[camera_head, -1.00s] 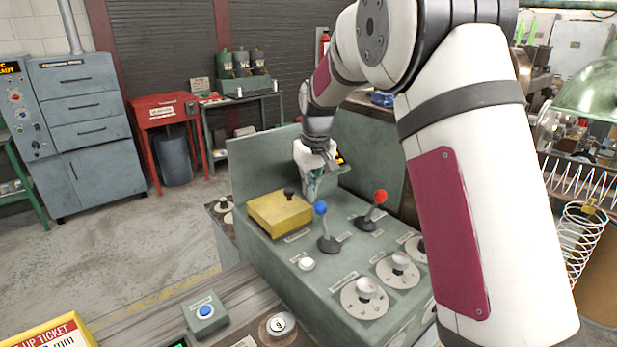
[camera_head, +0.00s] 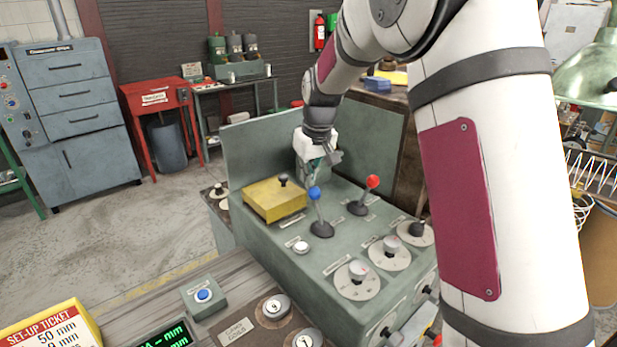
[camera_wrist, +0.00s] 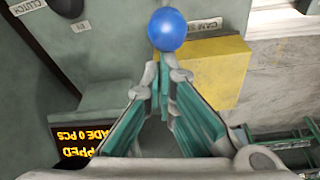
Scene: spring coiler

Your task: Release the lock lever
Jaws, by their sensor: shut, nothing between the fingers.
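A lever with a blue ball knob (camera_head: 314,193) stands tilted on the green control panel (camera_head: 285,268). A second lever with a red knob (camera_head: 372,181) stands to its right. I cannot read which one is the lock lever. My gripper (camera_head: 316,178) points down just behind the blue knob and is shut and empty. In the wrist view my fingertips (camera_wrist: 166,62) meet close to the blue knob (camera_wrist: 167,29), which lies just beyond them; I cannot tell whether they touch. The blue lever's shaft is hidden in the wrist view.
A yellow box (camera_head: 274,200) with a black knob sits left of the blue lever. Round dials (camera_head: 357,282) and a white button (camera_head: 300,247) lie in front. An upright green panel (camera_head: 262,150) stands behind. A display (camera_wrist: 78,144) shows orange text in the wrist view.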

